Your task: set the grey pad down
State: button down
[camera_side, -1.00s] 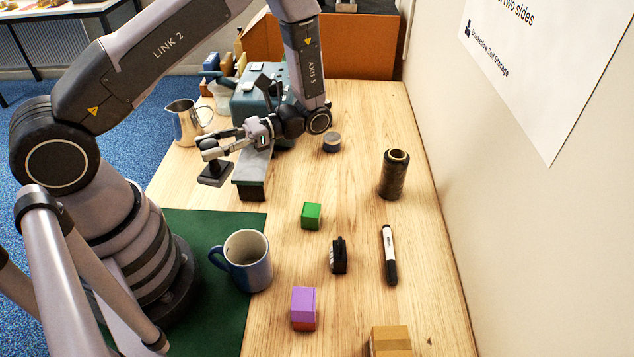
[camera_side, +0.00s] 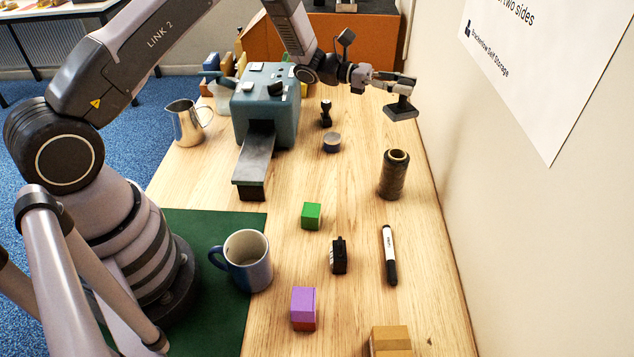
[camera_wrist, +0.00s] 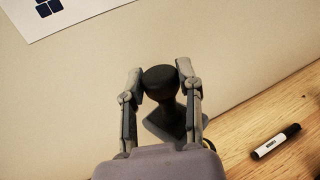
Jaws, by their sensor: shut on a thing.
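The grey pad (camera_side: 401,112) has a flat grey base and a dark knob-like handle. My gripper (camera_side: 394,82) is shut on that handle and holds the pad in the air, over the far right part of the table near the wall. In the wrist view the knob sits between the two fingers of my gripper (camera_wrist: 160,80), with the grey base of the pad (camera_wrist: 158,127) beyond it. The base looks clear of the tabletop.
A teal machine (camera_side: 265,105) with a grey chute stands left of my gripper. A small black stamp-like thing (camera_side: 326,114), a round tin (camera_side: 331,143) and a dark spool (camera_side: 394,175) stand nearby. A marker (camera_side: 389,255) lies nearer. The wall bounds the right. Wood below the pad looks bare.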

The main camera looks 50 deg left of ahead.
jog(key=w+a+r+n+t+y, duration=0.4)
jog(key=w+a+t, duration=0.1)
jog(key=w+a, duration=0.15)
jog(key=shift+w+d+f, duration=0.15)
jog(key=shift+f, duration=5.6)
jog(key=shift+w+d+f, duration=0.1)
jog(key=shift+d+f, duration=0.05)
jog(key=shift+f, duration=5.6)
jog(key=shift+f, duration=0.6)
jog(key=c, duration=0.7)
grip_release()
jog(key=shift+o, duration=0.2)
